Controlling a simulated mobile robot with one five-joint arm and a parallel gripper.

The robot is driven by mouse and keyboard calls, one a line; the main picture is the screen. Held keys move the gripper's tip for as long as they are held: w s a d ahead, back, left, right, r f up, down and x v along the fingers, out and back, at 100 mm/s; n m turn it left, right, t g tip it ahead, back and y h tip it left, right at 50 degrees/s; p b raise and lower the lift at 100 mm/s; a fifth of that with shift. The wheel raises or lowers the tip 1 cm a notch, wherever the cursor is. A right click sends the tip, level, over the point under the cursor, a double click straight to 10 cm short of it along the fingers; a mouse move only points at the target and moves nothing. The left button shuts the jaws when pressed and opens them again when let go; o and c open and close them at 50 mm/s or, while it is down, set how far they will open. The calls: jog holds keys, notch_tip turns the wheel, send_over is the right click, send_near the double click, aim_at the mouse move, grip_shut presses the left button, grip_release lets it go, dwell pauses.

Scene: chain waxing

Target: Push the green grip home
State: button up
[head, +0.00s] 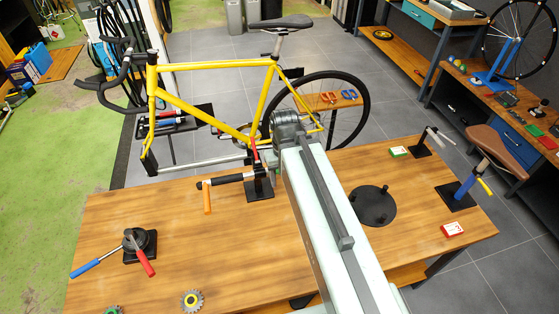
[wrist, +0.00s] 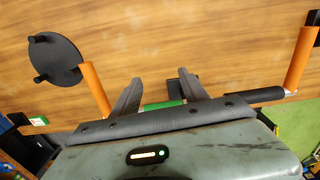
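The green grip (wrist: 163,105) shows in the wrist view as a short band between my gripper's two fingers. My gripper (wrist: 160,76) has its fingers wide apart, one near each visible end of the band. Part of the green grip is hidden by the gripper body, and I cannot tell whether a finger touches it. The bar also carries a black grip (wrist: 255,95), with an orange lever (wrist: 299,57) at that end. Another orange lever (wrist: 95,88) is beside the left finger. In the head view the black grip (head: 228,180) shows, but my arm hides the green grip and gripper.
The wooden bench (head: 180,235) holds a black round plate with pegs (head: 373,206), a black tool holder with red and blue handles (head: 138,243), a toothed ring (head: 192,300) and small boxes (head: 452,229). A yellow bicycle (head: 210,66) stands behind the bench.

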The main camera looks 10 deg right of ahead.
jog(key=w+d+r+n+g+p, duration=0.1)
jog(key=w+r+n+g+p, duration=0.15)
jog(key=w+n, duration=1.1)
jog(key=s+f+n+b, duration=0.1)
jog(key=f+b, duration=0.1)
jog(key=s+f+n+b, duration=0.1)
jog(key=s+f+b, duration=0.1)
jog(key=b, duration=0.1)
jog(key=s+f+n+b, duration=0.1)
jog(key=f+n+b, duration=0.1)
jog(key=f, duration=0.1)
jog(key=shift+s+d+b, duration=0.1)
jog(key=shift+s+b, duration=0.15)
jog(key=shift+b, duration=0.05)
grip_shut()
dwell(0.5)
